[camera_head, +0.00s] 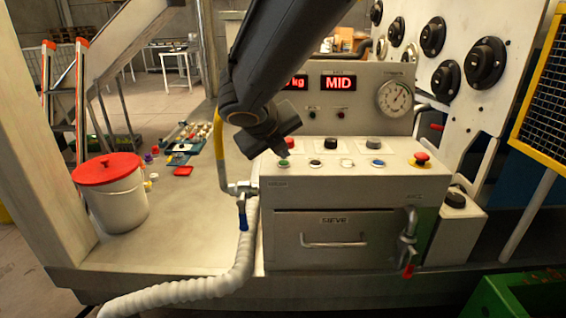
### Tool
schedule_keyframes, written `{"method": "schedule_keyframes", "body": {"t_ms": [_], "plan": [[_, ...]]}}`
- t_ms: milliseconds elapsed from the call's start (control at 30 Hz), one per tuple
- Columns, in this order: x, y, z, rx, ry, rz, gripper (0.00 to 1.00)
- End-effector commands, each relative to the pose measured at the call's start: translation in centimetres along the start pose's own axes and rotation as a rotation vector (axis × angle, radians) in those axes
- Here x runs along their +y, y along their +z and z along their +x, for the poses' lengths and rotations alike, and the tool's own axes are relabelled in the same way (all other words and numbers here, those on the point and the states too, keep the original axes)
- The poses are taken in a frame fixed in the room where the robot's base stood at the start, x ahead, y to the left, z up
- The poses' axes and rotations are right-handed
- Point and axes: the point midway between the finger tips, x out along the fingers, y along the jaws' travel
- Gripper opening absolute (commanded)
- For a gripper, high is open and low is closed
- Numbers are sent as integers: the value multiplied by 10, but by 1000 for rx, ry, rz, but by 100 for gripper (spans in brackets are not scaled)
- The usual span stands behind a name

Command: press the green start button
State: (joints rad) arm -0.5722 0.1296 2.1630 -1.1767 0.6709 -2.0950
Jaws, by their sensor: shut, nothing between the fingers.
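The green button (284,163) is at the left end of the row of buttons on top of the pale control box (333,189). My gripper (284,151) comes down from the upper middle on my dark arm. Its fingers are shut and empty, with the tips just above the green button in the picture. I cannot tell whether they touch it. The gripper hides the area just behind the button.
Black, white and blue buttons and a red mushroom button (421,159) continue the row to the right. Behind stands a panel with a lit MID display (338,83) and a gauge (395,97). A blue-handled valve (242,212) and a white hose (228,276) are left of the box.

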Motion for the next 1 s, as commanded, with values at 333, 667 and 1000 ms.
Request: {"method": "schedule_keyframes", "body": {"t_ms": [333,667,1000], "plan": [[2,-2,3,0,0,-1,0],[4,-4,5,0,0,-1,0],[4,-4,5,1,0,-1,0]]}}
